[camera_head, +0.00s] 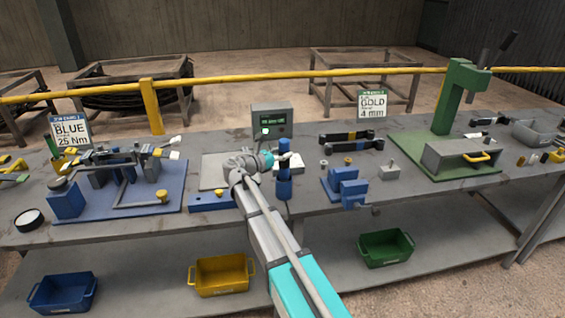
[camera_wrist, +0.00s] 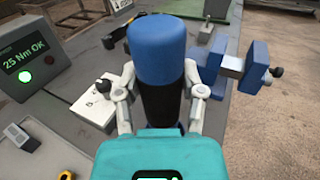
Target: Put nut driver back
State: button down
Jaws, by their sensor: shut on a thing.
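My gripper (camera_head: 280,160) is shut on a thick tool with a rounded blue top and a dark middle, which I take to be the nut driver (camera_head: 284,187). In the wrist view the nut driver (camera_wrist: 158,50) stands between the two fingers of my gripper (camera_wrist: 158,95), one on each side. In the head view it hangs upright near the front edge of the bench; its lower end looks free, but I cannot tell its exact height. No holder for it can be made out for certain.
A grey display box (camera_wrist: 32,60) reads "25 Nm OK" with a green light. A white box (camera_wrist: 98,103) lies beside the tool. A blue vise (camera_head: 347,187) stands to the right, a blue fixture board (camera_head: 85,205) to the left. A green press (camera_head: 455,95) stands far right.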

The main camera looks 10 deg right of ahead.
jog(key=shift+f+b, duration=1.2)
jog(key=shift+f, duration=0.35)
jog(key=shift+c, duration=1)
grip_release()
jog(key=v, duration=1.2)
jog(key=shift+s, duration=0.1)
jog(key=shift+d, duration=0.1)
